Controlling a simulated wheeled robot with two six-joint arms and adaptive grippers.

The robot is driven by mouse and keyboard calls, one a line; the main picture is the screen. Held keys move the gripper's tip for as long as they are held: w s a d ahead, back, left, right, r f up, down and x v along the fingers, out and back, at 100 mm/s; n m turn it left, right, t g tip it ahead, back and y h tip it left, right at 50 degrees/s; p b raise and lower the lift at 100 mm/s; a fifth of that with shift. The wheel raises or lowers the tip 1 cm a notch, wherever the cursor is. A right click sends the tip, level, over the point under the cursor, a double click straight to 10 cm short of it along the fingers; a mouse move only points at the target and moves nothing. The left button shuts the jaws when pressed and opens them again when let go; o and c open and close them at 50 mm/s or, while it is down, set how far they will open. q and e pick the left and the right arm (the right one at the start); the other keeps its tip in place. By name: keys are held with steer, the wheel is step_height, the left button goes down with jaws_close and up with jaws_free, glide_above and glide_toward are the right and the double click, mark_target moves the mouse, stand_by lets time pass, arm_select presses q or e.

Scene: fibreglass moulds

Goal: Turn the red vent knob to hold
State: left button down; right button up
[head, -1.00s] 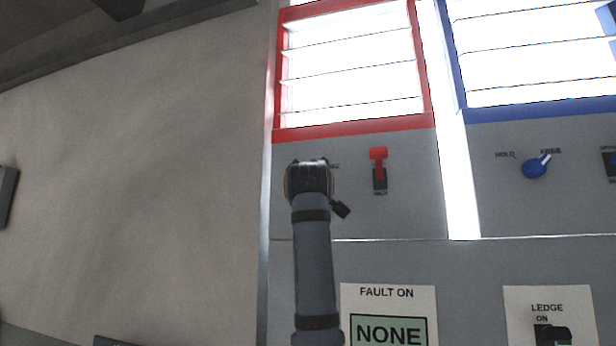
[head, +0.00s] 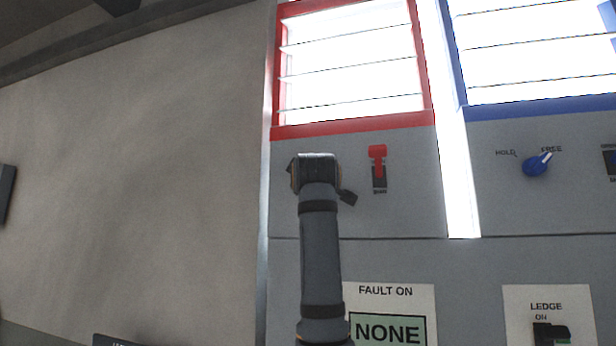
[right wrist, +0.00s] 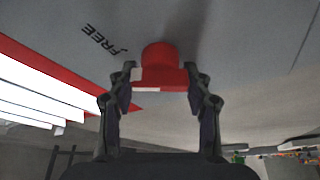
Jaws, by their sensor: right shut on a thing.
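The red vent knob (right wrist: 160,68) shows in the right wrist view, on a grey panel, between the two fingers of my right gripper (right wrist: 160,80). The fingers are shut on its bar, one on each side. A pale end of the bar shows by the left finger. The word FREE (right wrist: 104,39) is printed upside down to the knob's upper left; no HOLD label shows there. In the head view my right gripper (head: 315,172) is against the panel below the red-framed louvres and hides the knob. My left gripper is not in view.
A red lever switch (head: 378,165) sits just right of my gripper. Further right is a blue knob (head: 535,166) with its white pointer towards FREE. Red-framed louvres (head: 352,127) are above. A FAULT ON sign (head: 387,292) reading NONE is below. A plain wall (head: 130,190) fills the left.

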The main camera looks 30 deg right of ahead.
steer(key=n, duration=0.2)
steer(key=n+y+p, duration=0.1)
steer(key=n, duration=0.1)
steer(key=shift+g+y, duration=0.3)
steer(key=n+p, duration=0.1)
steer(key=n, duration=0.1)
steer(key=n+g+p, duration=0.1)
steer(key=n, duration=0.1)
steer(key=shift+w+a+f+g+y, duration=0.1)
steer(key=shift+f+g+y, duration=0.1)
steer(key=shift+g+y, duration=0.15)
steer(key=n+g+p, duration=0.1)
steer(key=n, duration=0.1)
steer(key=n+p, duration=0.1)
steer(key=shift+f+n+g, duration=0.2)
steer(key=shift+n+g, duration=0.15)
steer(key=shift+n, duration=0.05)
steer(key=shift+f+n+g+p, duration=0.2)
steer(key=shift+n+g+p, duration=0.45)
steer(key=shift+n, duration=0.35)
steer(key=o, duration=1.2)
steer(key=shift+r, duration=0.15)
